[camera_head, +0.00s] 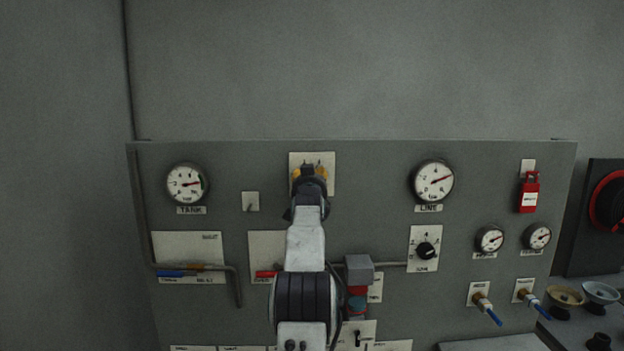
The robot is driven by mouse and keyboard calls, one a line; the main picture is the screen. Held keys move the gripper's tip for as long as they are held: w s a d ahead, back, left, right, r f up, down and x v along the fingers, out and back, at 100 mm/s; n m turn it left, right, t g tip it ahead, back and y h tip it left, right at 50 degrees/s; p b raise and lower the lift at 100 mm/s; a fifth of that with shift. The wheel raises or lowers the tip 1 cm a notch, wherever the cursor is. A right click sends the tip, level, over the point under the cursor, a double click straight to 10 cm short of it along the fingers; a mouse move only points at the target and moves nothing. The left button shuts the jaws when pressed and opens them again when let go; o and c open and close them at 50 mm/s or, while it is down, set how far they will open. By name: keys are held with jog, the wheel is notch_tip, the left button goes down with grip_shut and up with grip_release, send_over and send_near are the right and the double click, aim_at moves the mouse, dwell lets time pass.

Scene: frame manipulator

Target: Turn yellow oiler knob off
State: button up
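A yellow knob (322,172) shows on a pale plate (327,159) near the top middle of the grey panel. Only its yellow upper edges show; my arm hides the rest. My gripper (309,182) is right in front of it, seen from behind. Its fingers are mostly hidden, so I cannot tell whether they touch the knob or how far they are open. The knob's setting and label cannot be read.
The panel (380,163) carries a TANK gauge (187,184) at left and a LINE gauge (432,182) at right. A black knob (426,250), a red tag (529,192) and blue-handled valves (492,313) are to the right. A blue lever (171,273) is lower left.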

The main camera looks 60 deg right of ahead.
jog(key=o, duration=0.3)
jog(key=shift+s+r, duration=0.1)
jog(key=shift+v, duration=5.95)
